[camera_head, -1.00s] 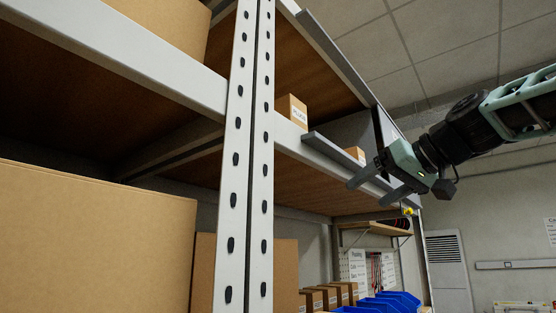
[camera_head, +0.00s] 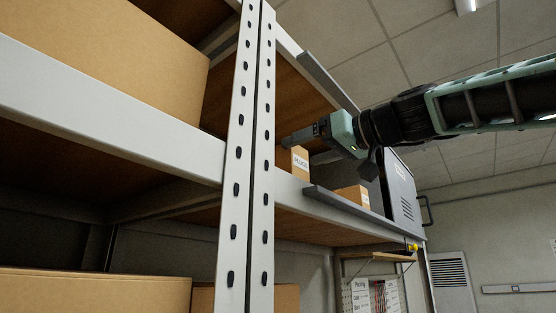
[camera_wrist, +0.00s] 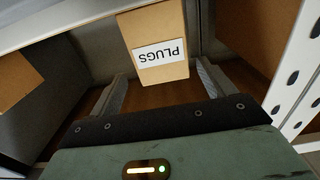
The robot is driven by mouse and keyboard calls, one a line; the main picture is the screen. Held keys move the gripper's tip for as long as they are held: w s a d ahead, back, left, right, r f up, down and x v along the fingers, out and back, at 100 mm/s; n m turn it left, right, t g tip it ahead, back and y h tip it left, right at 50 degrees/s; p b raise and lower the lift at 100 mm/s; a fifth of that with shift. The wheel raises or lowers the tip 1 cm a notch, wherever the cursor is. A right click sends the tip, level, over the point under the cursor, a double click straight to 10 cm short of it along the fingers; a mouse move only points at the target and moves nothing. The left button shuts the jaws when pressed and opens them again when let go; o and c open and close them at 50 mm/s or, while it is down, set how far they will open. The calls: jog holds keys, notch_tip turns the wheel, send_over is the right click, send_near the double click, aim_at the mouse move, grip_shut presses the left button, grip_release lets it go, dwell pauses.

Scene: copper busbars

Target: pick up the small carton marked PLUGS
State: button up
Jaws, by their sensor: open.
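The small carton marked PLUGS (camera_head: 299,161) is a brown box with a white label. It stands on the upper shelf, just right of the perforated upright. In the wrist view the PLUGS carton (camera_wrist: 157,42) shows upside down ahead of my gripper (camera_wrist: 160,82), roughly centred between the two fingers. In the head view my gripper (camera_head: 300,136) is at the carton's upper part, with its fingers pointing left. The fingers are open and apart. I cannot tell whether the carton's top is between the fingertips or just beyond them.
Another small carton (camera_head: 353,195) stands to the right on the same shelf, near a grey cabinet (camera_head: 402,195). The perforated upright (camera_head: 251,160) is close to the left of my gripper. A grey lip (camera_head: 345,204) runs along the shelf front. A large box (camera_head: 130,60) fills the left bay.

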aim_at(284, 156)
jog(key=shift+w+a+r, duration=0.1)
jog(key=shift+w+a, duration=0.25)
jog(key=shift+a, duration=0.1)
jog(key=p+x, duration=0.4)
jog(key=shift+a+r, duration=0.25)
jog(key=shift+a, duration=0.05)
jog(key=shift+w+a+f+p, duration=0.15)
jog(key=shift+w+a+p, duration=0.05)
jog(key=shift+a+p, duration=0.1)
jog(key=shift+d, duration=0.1)
jog(key=c, duration=1.2)
